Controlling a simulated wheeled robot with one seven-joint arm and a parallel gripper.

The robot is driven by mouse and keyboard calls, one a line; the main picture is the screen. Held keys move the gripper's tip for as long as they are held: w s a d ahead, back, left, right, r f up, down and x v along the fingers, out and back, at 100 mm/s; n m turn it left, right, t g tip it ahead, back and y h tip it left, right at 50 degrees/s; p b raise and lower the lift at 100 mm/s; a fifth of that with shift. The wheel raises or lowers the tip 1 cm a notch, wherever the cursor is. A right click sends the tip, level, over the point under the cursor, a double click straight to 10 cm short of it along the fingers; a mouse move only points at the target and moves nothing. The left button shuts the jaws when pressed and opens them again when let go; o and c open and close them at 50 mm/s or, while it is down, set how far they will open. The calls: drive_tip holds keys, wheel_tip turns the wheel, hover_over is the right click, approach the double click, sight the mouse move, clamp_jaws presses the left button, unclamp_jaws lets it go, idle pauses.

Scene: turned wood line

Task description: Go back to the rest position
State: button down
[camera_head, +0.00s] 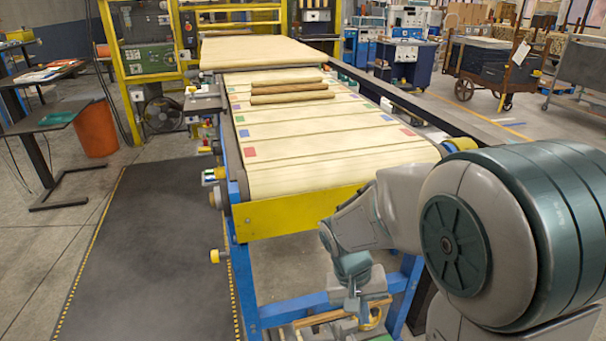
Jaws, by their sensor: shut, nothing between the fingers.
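My arm reaches in from the right, and my gripper (353,302) points down below the front end of the conveyor (320,153). It is small in the view and looks shut, with nothing seen held in it. A wooden rod (318,319) lies low behind or beside the fingers; I cannot tell whether they touch. A round yellowish piece (371,319) is partly hidden beside it. Several brown turned wood pieces (292,98) lie side by side across the far part of the belt.
The conveyor has a yellow end plate (295,213) and a blue frame (275,317) close to my arm. A dark mat (145,255) on the left is clear. A black stand (65,115), an orange bin (96,130) and a cart (490,62) stand farther off.

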drive_tip(key=s+d+r+t+y+p, duration=0.1)
drive_tip(key=s+r+p, duration=0.3)
drive_tip(key=r, duration=0.6)
drive_tip(key=s+d+r+t+y+p, duration=0.1)
drive_tip(key=r+p, duration=0.4)
drive_tip(key=r, duration=0.5)
drive_tip(key=s+d+t, duration=0.1)
drive_tip(key=s+t, duration=0.1)
drive_tip(key=shift+s+y, duration=0.35)
drive_tip(key=shift+y, duration=0.05)
